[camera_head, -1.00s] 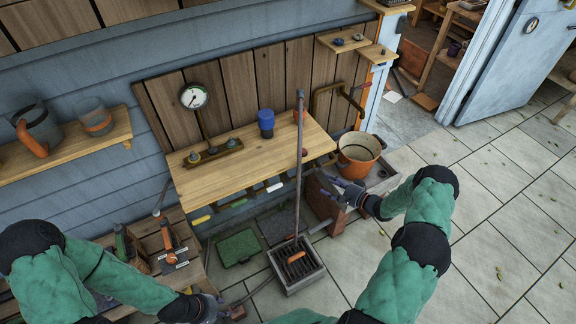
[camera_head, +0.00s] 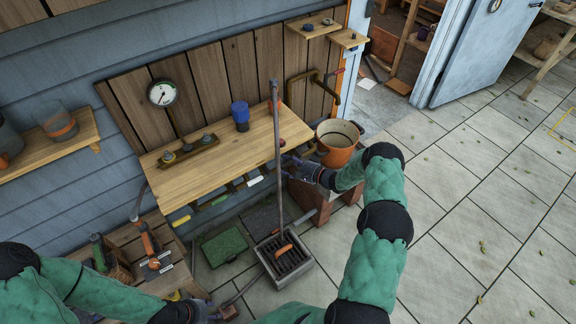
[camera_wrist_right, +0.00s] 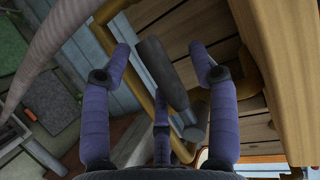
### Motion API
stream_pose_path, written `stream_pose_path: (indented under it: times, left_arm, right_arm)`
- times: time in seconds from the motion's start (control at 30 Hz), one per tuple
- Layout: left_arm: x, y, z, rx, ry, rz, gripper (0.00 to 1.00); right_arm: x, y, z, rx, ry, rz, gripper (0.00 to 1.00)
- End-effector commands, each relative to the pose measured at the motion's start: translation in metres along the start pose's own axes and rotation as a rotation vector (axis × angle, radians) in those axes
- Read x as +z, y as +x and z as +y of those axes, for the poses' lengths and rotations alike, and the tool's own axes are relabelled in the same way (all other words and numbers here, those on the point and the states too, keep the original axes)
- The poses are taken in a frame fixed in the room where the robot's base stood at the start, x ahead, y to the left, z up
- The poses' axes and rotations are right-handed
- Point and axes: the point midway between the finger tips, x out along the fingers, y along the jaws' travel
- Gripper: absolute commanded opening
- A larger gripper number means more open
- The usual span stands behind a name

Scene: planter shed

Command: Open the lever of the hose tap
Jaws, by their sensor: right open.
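My right gripper (camera_head: 286,168) is low under the shelf's right end, left of the orange pot. In the right wrist view the right gripper (camera_wrist_right: 159,50) is open, its fingers spread either side of a dark grey cylinder (camera_wrist_right: 162,75). Brass piping (camera_wrist_right: 262,70) shows at the right there. My left gripper (camera_head: 218,311) is low at the bottom edge; its jaws are unclear.
A tall grey pole (camera_head: 277,150) stands close left of my right gripper, above a drain box (camera_head: 290,266). The orange pot (camera_head: 337,145) is right of it.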

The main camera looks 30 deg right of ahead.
Motion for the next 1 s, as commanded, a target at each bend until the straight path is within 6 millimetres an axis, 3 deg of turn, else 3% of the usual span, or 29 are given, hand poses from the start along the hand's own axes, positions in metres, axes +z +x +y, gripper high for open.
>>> stream_pose_path:
  times: [0.23, 0.43, 1.0]
  left_arm:
    - [-0.0001, -0.0002, 0.0001, 0.000, 0.000, 0.000, 0.40]
    - [-0.0001, -0.0002, 0.0000, 0.000, 0.000, 0.000, 0.40]
    - [-0.0001, 0.0016, -0.0006, 0.000, 0.000, 0.000, 0.40]
  right_arm:
    - [0.0000, 0.0004, -0.0002, 0.000, 0.000, 0.000, 0.57]
    - [0.0001, 0.0004, -0.0001, 0.000, 0.000, 0.000, 0.01]
    - [-0.0013, 0.0015, 0.0083, 0.051, -0.117, 0.026, 0.00]
